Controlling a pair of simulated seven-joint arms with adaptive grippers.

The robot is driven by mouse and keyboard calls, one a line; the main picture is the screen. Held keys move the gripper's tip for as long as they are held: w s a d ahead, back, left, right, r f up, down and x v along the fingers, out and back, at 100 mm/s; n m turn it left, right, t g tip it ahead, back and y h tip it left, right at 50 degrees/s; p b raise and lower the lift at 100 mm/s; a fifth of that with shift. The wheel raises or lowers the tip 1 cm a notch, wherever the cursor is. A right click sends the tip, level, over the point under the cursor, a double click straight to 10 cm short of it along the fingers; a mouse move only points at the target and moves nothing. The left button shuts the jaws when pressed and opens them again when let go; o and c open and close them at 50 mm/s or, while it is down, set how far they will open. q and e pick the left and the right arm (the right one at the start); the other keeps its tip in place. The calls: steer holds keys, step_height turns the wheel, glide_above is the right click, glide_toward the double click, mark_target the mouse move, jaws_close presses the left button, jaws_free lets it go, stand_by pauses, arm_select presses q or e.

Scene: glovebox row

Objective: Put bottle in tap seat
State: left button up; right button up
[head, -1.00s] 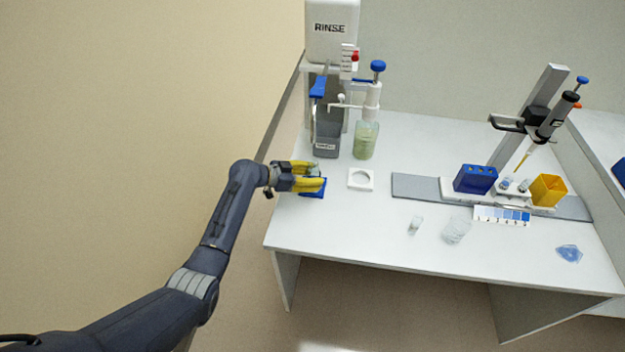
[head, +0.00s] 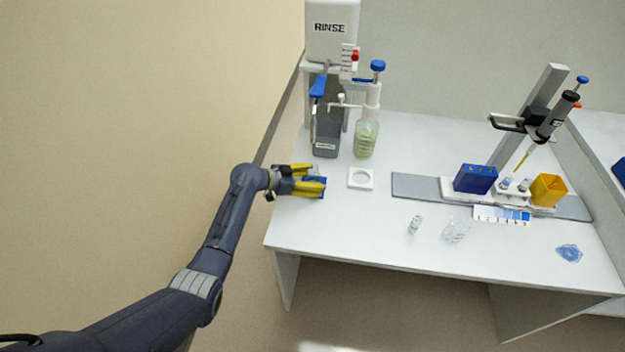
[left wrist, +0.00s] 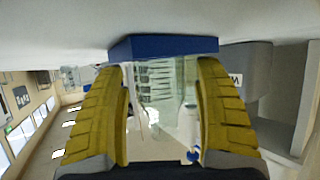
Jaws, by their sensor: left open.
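My left gripper (head: 318,178) has yellow fingers and is at the left front of the white table. It is open, with one finger on each side of a clear glass bottle (left wrist: 165,95). In the left wrist view the bottle is between the fingers, against a blue stand (left wrist: 162,46). The blue stand (head: 319,195) also shows under the fingers in the head view, where the bottle is mostly hidden. The grey tap seat (head: 327,147) is under the white RINSE tank (head: 332,30), behind the gripper. My right gripper is not in view.
A bottle of greenish liquid (head: 366,142) stands under a blue-topped dispenser (head: 374,95), right of the tap seat. A white square holder (head: 361,178) is right of my gripper. Clear glassware (head: 456,231) and a pipette stand (head: 535,105) are farther right.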

arm_select(q)
steer(key=shift+r, duration=0.1)
steer(key=v, duration=1.2)
